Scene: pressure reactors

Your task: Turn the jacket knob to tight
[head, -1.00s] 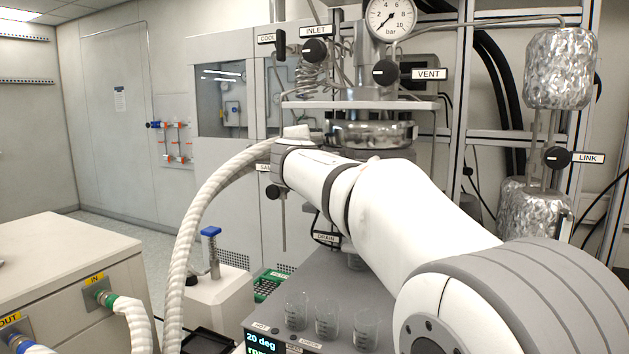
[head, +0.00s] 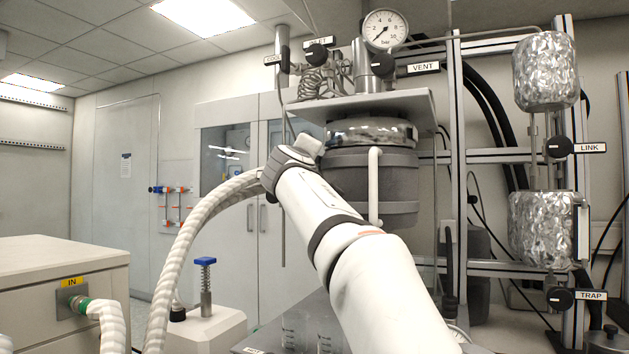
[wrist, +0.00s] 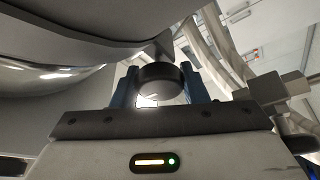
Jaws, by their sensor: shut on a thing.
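In the wrist view, a black round knob (wrist: 161,84) sits between the two blue fingers of my gripper (wrist: 158,92). The gripper is shut on this knob, just below a large grey curved body. No label or pointer mark on the knob is readable, so its setting cannot be told. In the head view my white arm reaches up to the left side of the reactor vessel (head: 385,185), which has a dark grey jacket and a pale upright handle. The gripper fingers and the held knob are hidden there behind my wrist.
Above the vessel is a shelf (head: 372,103) with a pressure gauge (head: 385,29) and the VENT knob (head: 382,66). LINK (head: 559,147) and TRAP (head: 560,298) knobs are at right. A ribbed white hose (head: 200,220) hangs left of my arm.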

